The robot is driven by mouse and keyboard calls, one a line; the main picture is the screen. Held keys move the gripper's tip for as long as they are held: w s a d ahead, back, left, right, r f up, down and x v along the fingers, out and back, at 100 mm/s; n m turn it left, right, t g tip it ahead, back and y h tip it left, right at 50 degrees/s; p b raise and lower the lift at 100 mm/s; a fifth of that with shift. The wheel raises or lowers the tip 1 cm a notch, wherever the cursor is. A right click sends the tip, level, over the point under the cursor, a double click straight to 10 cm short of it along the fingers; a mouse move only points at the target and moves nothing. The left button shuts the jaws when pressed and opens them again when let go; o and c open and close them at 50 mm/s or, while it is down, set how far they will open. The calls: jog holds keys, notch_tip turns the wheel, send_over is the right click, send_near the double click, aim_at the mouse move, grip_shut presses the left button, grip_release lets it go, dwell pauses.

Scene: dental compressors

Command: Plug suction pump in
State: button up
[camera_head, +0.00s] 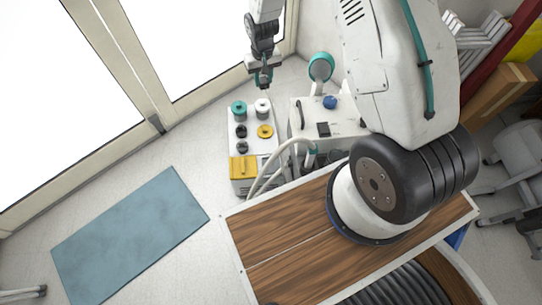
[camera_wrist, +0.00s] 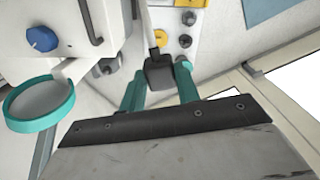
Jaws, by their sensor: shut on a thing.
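My gripper (camera_head: 263,78) hangs above the back end of a white unit with knobs (camera_head: 237,170). In the wrist view, its teal fingers (camera_wrist: 160,85) are shut on a dark plug (camera_wrist: 159,72), from which a pale cable (camera_wrist: 148,28) runs up the picture. The knobbed unit has teal, white, black and yellow round parts on top and a yellow block at its front. Beside it on the right stands a larger white machine (camera_head: 309,117) with a blue knob (camera_head: 330,102). I cannot tell which is the suction pump. No socket is clearly visible.
A teal-rimmed round part (camera_head: 321,66) rises behind the larger machine; it is close on the left in the wrist view (camera_wrist: 40,105). Pale hoses (camera_head: 272,165) curve between the units and the wooden top (camera_head: 285,255). A blue mat (camera_head: 130,240) lies on open floor at left.

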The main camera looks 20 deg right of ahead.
jog(key=s+f+m, duration=0.1)
jog(key=s+f, duration=0.3)
jog(key=f, duration=0.7)
jog(key=s+a+f+m, duration=0.1)
jog(key=s+f, duration=0.3)
jog(key=f, duration=0.8)
jog(key=s+a+f, duration=0.1)
jog(key=s+f, duration=0.3)
jog(key=f, duration=0.8)
jog(key=shift+a+f+m, duration=0.15)
jog(key=shift+a+m, duration=0.05)
jog(key=shift+m, duration=0.2)
jog(key=shift+f, duration=0.1)
jog(key=shift+f, duration=2.75)
jog(key=shift+w+f, duration=0.1)
jog(key=shift+f, duration=0.05)
jog(key=o, duration=1.1)
jog(key=shift+o, duration=0.2)
